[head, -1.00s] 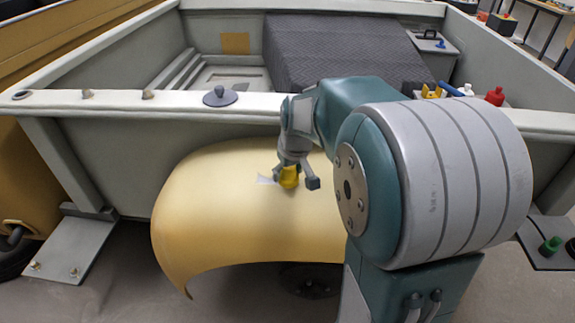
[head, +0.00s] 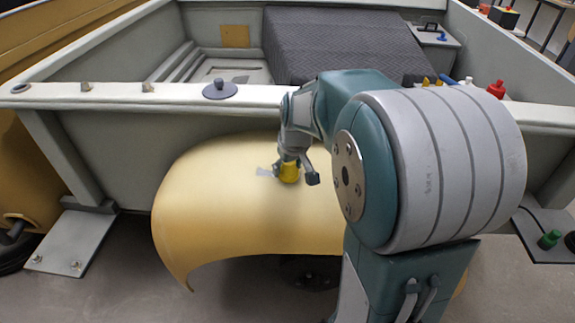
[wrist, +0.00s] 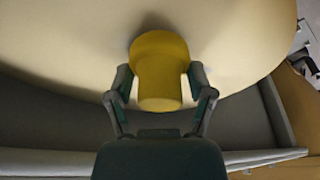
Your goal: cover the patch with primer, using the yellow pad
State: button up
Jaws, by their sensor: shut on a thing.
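My gripper (head: 298,174) is shut on the yellow pad (head: 289,172), which sits against the upper face of a curved, pale tan fender shell (head: 215,205). In the wrist view the pad (wrist: 160,70) is held between both fingers (wrist: 161,88), its far end at the shell's surface (wrist: 80,35). A small light grey patch (head: 264,172) shows on the shell just left of the pad. Part of it may be hidden behind the pad. I cannot tell how much of it is coated.
A grey trailer-like body stands behind the shell, its long rim (head: 330,103) crossing the view.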

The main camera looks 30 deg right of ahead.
aim_at(272, 151)
jog(key=shift+f, duration=0.8)
